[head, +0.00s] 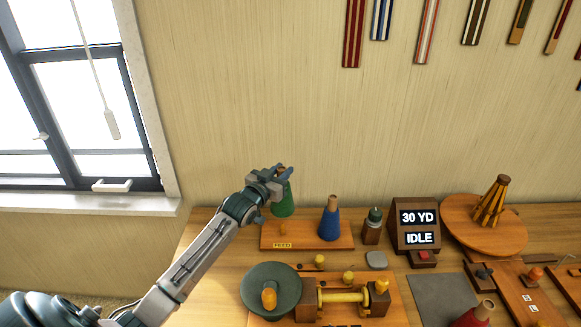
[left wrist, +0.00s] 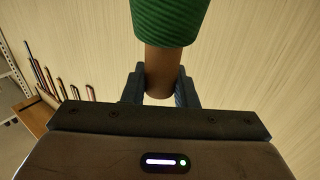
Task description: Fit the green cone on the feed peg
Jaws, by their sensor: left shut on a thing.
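The green cone (head: 284,203) is at the back left of the bench, over or on the rear left of the board with the FEED label (head: 304,244). My left gripper (head: 282,173) is shut on the cone's brown upper tube end. The left wrist view shows the two dark fingers (left wrist: 161,92) on either side of that tube, with the green thread body (left wrist: 170,20) beyond it. The cone looks about upright. My right gripper is not in view.
A blue cone (head: 329,224) stands on the board's right part. In front are a dark round disc (head: 252,285) and a yellow spool (head: 343,297). A window is at left.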

